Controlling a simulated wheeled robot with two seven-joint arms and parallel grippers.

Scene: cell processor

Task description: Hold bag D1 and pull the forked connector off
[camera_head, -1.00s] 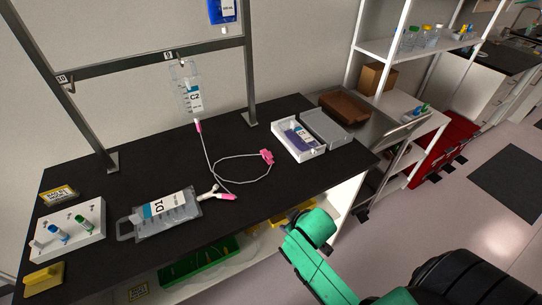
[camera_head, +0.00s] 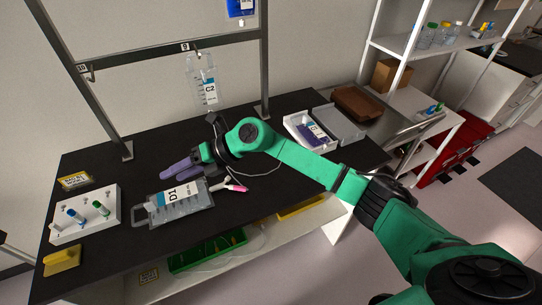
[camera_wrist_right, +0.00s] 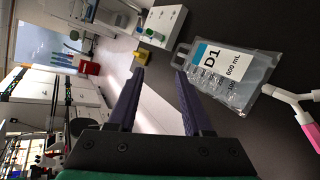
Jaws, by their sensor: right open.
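Bag D1 (camera_head: 182,209), a clear pouch with a white and blue label, lies flat on the black bench in the head view. It also shows in the right wrist view (camera_wrist_right: 236,88). The forked connector (camera_head: 234,185), white with a pink end, lies at the bag's right end; the right wrist view shows its white fork (camera_wrist_right: 287,96) at the bag's edge. My right gripper (camera_head: 176,170), with purple fingers, is open and empty just behind the bag. In the right wrist view its fingers (camera_wrist_right: 161,75) are apart, with the bag outside them to the right. My left gripper is out of view.
Bag C2 (camera_head: 202,98) hangs from the rack rail, behind my right arm. A white rack (camera_head: 72,232) with several capped tubes and a yellow block (camera_head: 62,260) stand at the left. A white box (camera_head: 301,141) lies open at the right.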

